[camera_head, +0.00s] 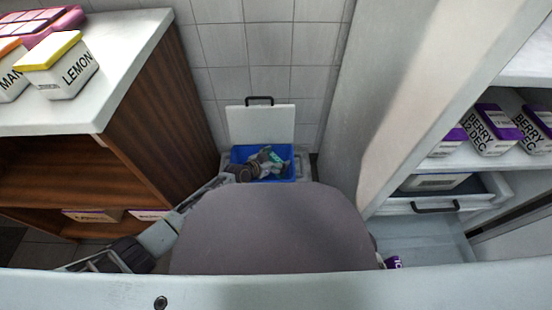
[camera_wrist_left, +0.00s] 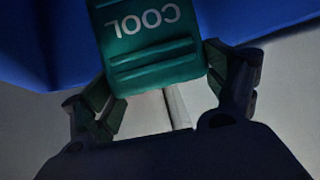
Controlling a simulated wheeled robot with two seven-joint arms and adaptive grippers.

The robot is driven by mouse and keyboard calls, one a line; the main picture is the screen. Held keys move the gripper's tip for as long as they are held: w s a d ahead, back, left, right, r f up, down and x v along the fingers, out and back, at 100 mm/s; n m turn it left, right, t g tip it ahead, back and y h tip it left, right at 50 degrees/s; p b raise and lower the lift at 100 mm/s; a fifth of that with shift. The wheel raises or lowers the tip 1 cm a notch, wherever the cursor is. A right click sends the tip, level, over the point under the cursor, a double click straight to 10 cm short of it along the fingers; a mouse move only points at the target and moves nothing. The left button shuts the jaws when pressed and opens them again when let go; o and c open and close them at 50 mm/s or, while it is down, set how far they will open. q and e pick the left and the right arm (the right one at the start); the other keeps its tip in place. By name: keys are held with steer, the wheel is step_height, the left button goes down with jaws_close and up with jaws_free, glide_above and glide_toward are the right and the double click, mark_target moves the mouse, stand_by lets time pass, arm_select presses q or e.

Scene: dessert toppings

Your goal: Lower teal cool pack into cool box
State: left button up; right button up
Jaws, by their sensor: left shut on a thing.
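The teal cool pack (camera_wrist_left: 150,45) with white "COOL" lettering, upside down in the left wrist view, is held between the fingers of my left gripper (camera_wrist_left: 160,95). In the head view the pack (camera_head: 273,157) is a small teal patch at the fingertips of my left gripper (camera_head: 264,160). The gripper is shut on it, over the opening of the cool box (camera_head: 240,153). The box is blue inside, with its white lid (camera_head: 261,124) standing open against the wall. Blue also shows around the pack in the left wrist view (camera_wrist_left: 35,50). The gripper hides part of the box interior, and I cannot tell the pack's exact height.
A wooden cabinet with a white top (camera_head: 120,60) stands left, carrying LEMON (camera_head: 62,70) and MAN-labelled cartons. On the right are a shelf with BERRY cartons (camera_head: 492,128) and a drawer with a black handle (camera_head: 435,207). The box stands in the gap between.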

arm_select(q)
steer(key=shift+s+a+f, duration=0.15)
steer(key=shift+s+f, duration=0.1)
steer(key=shift+f, duration=0.3)
steer(key=o, duration=1.5)
steer(key=shift+s+f, duration=0.1)
steer(key=shift+s+a, duration=0.1)
steer(key=shift+s+a+r, duration=0.3)
steer(key=shift+a+r, duration=0.05)
steer(key=shift+a, duration=0.1)
steer(key=shift+s+a+r, duration=0.7)
steer(key=shift+a+r, duration=0.05)
steer(key=shift+r, duration=0.2)
steer(key=v, duration=0.7)
steer(key=shift+r, duration=0.55)
steer(key=shift+a, duration=0.1)
